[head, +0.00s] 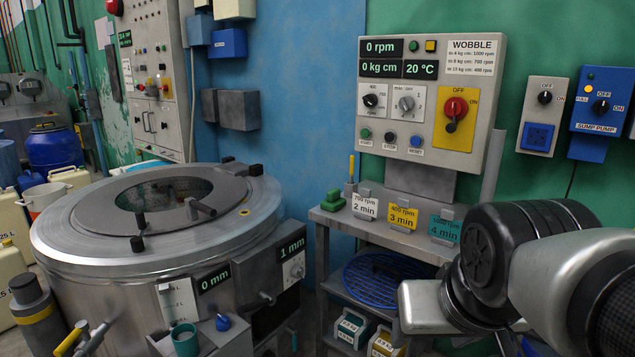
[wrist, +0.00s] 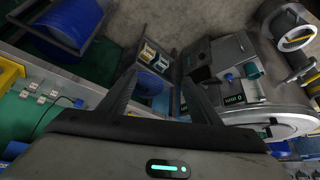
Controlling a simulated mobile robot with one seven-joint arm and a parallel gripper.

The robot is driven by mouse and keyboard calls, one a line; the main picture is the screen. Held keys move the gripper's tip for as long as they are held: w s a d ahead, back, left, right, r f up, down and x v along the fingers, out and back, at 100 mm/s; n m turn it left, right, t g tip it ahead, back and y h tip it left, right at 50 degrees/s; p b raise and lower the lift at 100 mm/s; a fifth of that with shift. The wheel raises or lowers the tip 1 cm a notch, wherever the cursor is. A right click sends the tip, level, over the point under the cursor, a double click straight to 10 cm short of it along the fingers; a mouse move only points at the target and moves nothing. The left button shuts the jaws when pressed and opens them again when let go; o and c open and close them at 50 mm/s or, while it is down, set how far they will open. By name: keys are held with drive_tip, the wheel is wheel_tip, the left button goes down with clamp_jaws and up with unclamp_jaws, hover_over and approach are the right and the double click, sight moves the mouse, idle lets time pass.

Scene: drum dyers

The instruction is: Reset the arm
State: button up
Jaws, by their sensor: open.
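My gripper (wrist: 158,82) shows in the wrist view, its two dark fingers spread apart. It is open, and nothing is held between the fingers. Beyond the fingers, small boxes with yellow and teal fronts (wrist: 147,56) appear some way off, apart from them. In the head view my arm (head: 540,275) is folded at the lower right, in front of the shelf stand. I cannot make out the fingers in the head view.
A large steel drum machine (head: 85,265) stands at the left, its round top open. A shelf stand (head: 385,237) carries yellow, white and teal cards. A control panel (head: 425,180) hangs behind it. A blue drum (head: 55,148) and containers stand far left.

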drive_tip(key=s+a+r+p, duration=0.1)
drive_tip(key=s+r+p, duration=0.2)
drive_tip(key=r+p, duration=2.2)
drive_tip(key=shift+r+n+g+p, duration=0.2)
drive_tip(key=shift+n+g+p, duration=0.1)
drive_tip(key=shift+p, duration=0.6)
drive_tip(key=shift+s, duration=0.1)
